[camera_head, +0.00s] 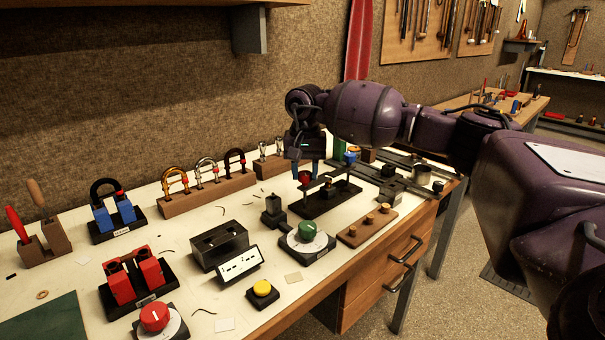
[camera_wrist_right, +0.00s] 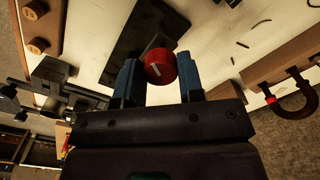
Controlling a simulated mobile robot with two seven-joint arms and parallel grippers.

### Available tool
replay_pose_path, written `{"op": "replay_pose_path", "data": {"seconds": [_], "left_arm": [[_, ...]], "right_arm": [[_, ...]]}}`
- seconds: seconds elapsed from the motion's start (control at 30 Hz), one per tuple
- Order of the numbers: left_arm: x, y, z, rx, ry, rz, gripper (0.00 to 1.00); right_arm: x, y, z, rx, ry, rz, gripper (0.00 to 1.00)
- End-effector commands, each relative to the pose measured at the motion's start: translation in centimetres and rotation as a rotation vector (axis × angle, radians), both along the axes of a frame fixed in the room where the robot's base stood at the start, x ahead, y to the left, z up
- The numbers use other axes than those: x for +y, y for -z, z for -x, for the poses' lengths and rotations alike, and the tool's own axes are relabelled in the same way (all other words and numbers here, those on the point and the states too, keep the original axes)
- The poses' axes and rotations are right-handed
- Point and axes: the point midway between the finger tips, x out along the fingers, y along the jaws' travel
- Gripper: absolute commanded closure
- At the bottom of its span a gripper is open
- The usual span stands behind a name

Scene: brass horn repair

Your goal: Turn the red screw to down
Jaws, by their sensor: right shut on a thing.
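The red screw (camera_wrist_right: 160,68) has a round red head with a short pale mark on it, which lies slanted in the right wrist view. In the head view a small part of the red screw (camera_head: 305,177) shows under the gripper, at a black fixture (camera_head: 325,200) on the bench. My right gripper (camera_head: 306,168) points down at it. In the right wrist view my right gripper (camera_wrist_right: 159,75) has its two blue fingers on either side of the red head, shut on it. The screw's shaft is hidden. My left gripper is in neither view.
A blue knob (camera_head: 350,157) stands close behind the gripper. A green dial (camera_head: 308,231) and a wooden block with pegs (camera_head: 367,225) are in front. A red dial (camera_head: 154,317) and a yellow button (camera_head: 262,289) are nearer. A rack of horseshoe-shaped parts (camera_head: 208,192) stands at the back.

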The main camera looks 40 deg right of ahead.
Motion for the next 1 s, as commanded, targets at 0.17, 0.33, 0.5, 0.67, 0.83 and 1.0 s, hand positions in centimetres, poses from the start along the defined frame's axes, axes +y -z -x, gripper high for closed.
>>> {"op": "replay_pose_path", "data": {"seconds": [0.17,0.33,0.5,0.67,0.83,1.0], "left_arm": [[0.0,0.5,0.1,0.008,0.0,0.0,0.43],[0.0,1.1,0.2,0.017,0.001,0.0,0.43],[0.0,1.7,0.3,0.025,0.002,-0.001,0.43],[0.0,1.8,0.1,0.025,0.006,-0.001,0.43],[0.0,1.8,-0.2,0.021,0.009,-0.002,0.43],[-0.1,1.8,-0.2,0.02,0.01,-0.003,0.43]], "right_arm": [[0.0,0.3,0.0,0.004,-0.166,0.0,0.88],[-0.1,0.3,0.0,0.003,-0.313,-0.001,0.88],[0.0,0.2,0.0,0.002,-0.434,-0.001,0.88],[0.0,0.1,0.0,0.001,-0.518,-0.001,0.88],[-0.1,0.0,0.0,0.001,-0.572,-0.001,0.88],[-0.1,0.0,0.0,0.0,-0.597,0.0,0.88]]}}
